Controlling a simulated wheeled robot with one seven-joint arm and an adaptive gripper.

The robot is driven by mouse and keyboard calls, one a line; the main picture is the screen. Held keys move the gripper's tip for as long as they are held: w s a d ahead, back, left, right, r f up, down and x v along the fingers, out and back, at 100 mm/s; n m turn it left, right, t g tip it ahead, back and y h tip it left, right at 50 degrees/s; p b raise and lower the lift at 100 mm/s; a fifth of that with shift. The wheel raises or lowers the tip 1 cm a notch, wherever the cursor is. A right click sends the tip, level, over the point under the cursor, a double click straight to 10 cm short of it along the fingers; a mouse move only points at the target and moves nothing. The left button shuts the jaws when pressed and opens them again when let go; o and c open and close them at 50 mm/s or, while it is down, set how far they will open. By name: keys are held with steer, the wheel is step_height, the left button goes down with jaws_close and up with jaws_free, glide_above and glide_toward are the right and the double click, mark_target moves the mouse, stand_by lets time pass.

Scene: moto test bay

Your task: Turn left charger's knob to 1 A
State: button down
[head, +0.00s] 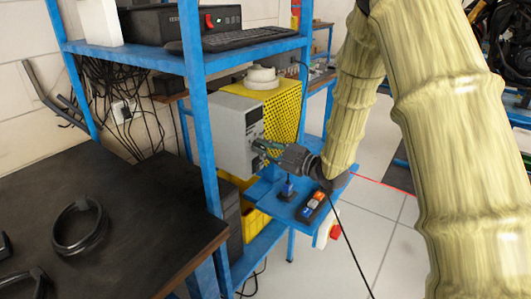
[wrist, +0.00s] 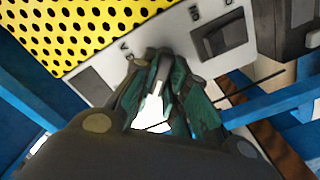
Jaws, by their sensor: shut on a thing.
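The charger (head: 228,132) is a light grey box with a dark display on its front, on the blue rack in the head view. My gripper (head: 262,146) reaches its lower front from the right. In the wrist view, my gripper (wrist: 160,68) is shut at the charger's pale front panel (wrist: 185,38), its fingertips closed around the knob. The knob is mostly hidden by the fingers, so its pointer setting cannot be read.
A yellow perforated panel (head: 283,105) stands behind the charger. A blue rack post (head: 203,130) rises left of it. Below my gripper, a blue shelf (head: 268,196) holds small coloured items. A dark table (head: 150,215) with a black ring (head: 78,225) is at left.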

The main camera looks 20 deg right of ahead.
steer(key=shift+w+r, duration=0.15)
steer(key=shift+r, duration=0.15)
steer(key=c, duration=1.4)
jaws_free()
steer(key=shift+a+f, duration=0.2)
steer(key=shift+a, duration=0.05)
steer(key=shift+d+f, duration=0.1)
steer(key=shift+d, duration=0.1)
steer(key=shift+s+d, duration=0.35)
steer(key=shift+s, duration=0.1)
steer(key=v, duration=1.1)
steer(key=shift+f, duration=0.1)
